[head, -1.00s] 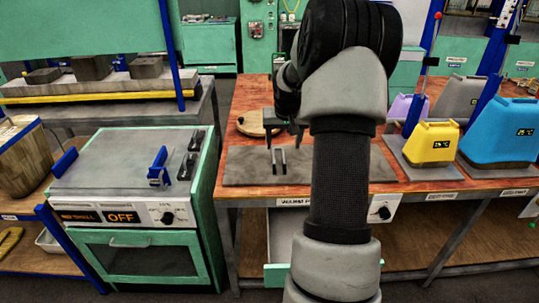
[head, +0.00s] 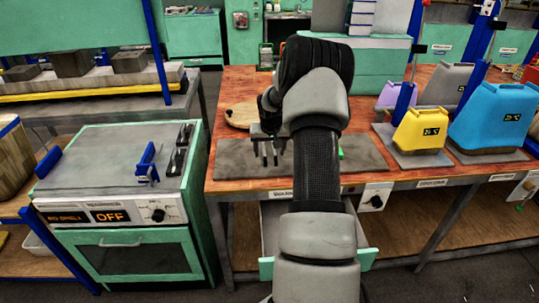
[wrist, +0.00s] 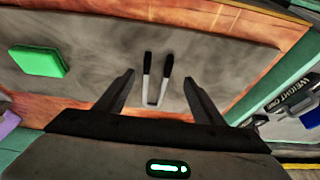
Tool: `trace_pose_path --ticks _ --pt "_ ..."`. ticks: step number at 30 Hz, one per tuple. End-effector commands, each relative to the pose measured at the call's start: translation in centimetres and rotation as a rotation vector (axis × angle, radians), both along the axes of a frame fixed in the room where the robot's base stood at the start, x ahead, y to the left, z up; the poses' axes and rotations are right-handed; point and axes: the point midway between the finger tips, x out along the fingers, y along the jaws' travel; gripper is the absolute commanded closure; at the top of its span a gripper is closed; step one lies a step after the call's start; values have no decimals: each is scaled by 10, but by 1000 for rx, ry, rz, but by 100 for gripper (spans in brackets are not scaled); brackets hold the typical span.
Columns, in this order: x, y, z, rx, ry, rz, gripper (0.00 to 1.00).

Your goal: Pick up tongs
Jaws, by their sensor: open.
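The tongs (wrist: 156,88) are a narrow U shape with pale metal arms and black ends. They lie on a grey slab (wrist: 230,45) on the wooden table. My gripper (wrist: 159,77) is open and empty, with one finger on each side of the tongs in the wrist view and a gap to each. In the head view my gripper (head: 268,148) hangs over the slab (head: 230,160), right at the tongs (head: 265,156), which look small and dark there. I cannot tell the height left between fingers and tongs.
A green block (wrist: 38,60) lies on the slab, mostly hidden by my arm in the head view. A round wooden board (head: 240,116) lies behind. A yellow press weight (head: 420,131) and a blue one (head: 490,115) stand right. A grill (head: 110,165) stands left.

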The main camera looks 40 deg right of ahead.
Motion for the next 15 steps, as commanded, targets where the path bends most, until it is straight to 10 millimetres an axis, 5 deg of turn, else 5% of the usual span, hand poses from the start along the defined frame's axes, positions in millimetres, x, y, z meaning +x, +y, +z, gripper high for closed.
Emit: trace_pose_path --ticks 7,15 --pt "11 -13 -34 1 2 -1 38" --pt "15 -16 -41 0 0 -1 38"
